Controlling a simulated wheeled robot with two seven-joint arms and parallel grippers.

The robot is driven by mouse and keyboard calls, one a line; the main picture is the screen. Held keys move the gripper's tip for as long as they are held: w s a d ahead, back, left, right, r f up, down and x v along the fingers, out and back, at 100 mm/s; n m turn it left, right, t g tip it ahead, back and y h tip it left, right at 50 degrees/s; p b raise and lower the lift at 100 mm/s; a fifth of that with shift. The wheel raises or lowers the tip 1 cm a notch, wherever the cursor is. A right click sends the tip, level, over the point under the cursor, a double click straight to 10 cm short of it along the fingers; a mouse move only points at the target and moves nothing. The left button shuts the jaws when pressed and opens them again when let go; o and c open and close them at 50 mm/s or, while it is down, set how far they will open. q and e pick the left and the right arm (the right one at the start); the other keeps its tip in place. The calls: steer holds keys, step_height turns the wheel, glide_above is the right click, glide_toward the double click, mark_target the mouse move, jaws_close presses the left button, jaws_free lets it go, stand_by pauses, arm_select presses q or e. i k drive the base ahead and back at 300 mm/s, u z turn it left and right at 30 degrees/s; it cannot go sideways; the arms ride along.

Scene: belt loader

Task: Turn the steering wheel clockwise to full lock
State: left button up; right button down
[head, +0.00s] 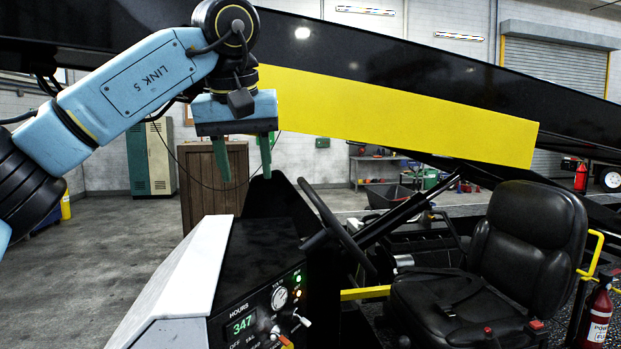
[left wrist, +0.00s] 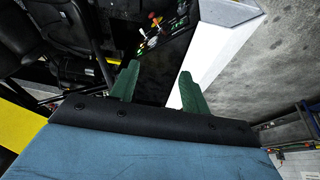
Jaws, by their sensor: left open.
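The black steering wheel (head: 338,228) stands edge-on in the head view, between the instrument console and the driver's seat. My left gripper (head: 244,176) hangs above the console, up and to the left of the wheel. Its two green fingers are apart with nothing between them, and it does not touch the wheel. In the left wrist view the open fingers (left wrist: 155,85) point toward the console and its white side panel. I cannot make out the wheel clearly in that view. My right gripper is not in view.
The console (head: 262,270) has a lit hours display, a gauge and levers. A black seat (head: 515,260) stands right of the wheel, with a fire extinguisher (head: 596,312) beside it. The yellow and black conveyor boom (head: 400,115) slopes overhead behind my gripper. A wooden cabinet (head: 215,185) stands behind.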

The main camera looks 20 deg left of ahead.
mark_target(329, 223)
steer(key=i, duration=1.15)
